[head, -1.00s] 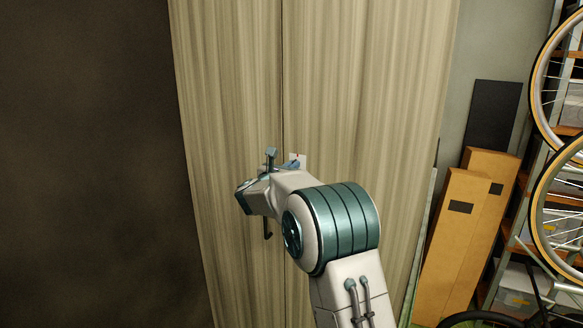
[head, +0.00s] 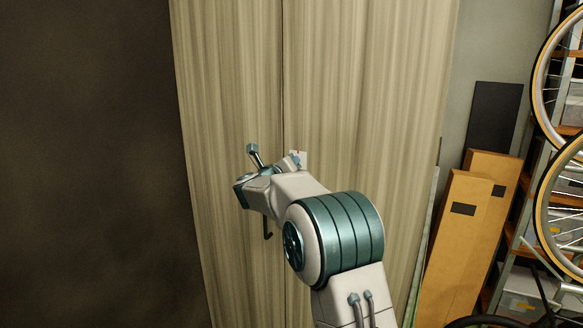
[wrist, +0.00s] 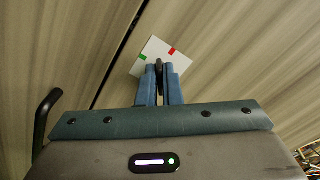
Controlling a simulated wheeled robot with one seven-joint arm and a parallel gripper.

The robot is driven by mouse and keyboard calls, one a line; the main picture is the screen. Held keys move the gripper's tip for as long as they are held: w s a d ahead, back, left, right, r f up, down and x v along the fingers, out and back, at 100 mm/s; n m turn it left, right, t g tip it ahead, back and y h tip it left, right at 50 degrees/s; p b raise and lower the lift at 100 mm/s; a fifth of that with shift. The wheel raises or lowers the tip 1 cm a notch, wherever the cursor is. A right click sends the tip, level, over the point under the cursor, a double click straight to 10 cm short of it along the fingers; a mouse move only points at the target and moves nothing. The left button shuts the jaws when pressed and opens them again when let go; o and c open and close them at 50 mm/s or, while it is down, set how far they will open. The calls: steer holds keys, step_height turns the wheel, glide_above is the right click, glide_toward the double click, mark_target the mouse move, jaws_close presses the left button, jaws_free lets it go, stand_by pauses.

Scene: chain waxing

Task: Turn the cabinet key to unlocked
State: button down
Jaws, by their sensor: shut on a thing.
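The tall cabinet (head: 340,90) has pale wood-grain double doors, and its lock plate is a small white square (head: 299,157) beside the door seam. In the wrist view the lock plate (wrist: 150,48) carries a green mark on its left and a red mark on its right. The dark key (wrist: 159,68) stands out from the plate between them. My gripper (wrist: 159,80) has its two blue fingers shut on the key. In the head view my gripper (head: 297,161) is at the plate, and the key is hidden. The exact key angle is hard to read.
A dark bar handle (head: 267,228) hangs on the left door below the lock; it also shows at the left of the wrist view (wrist: 42,118). Cardboard boxes (head: 465,235) and a rack with bicycle wheels (head: 545,130) stand at the right. A dark wall is at left.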

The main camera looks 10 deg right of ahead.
steer(key=shift+n+p, duration=1.25)
steer(key=shift+n, duration=3.75)
steer(key=c, duration=1.6)
jaws_free()
steer(key=shift+w+f, duration=0.1)
steer(key=shift+a, duration=0.1)
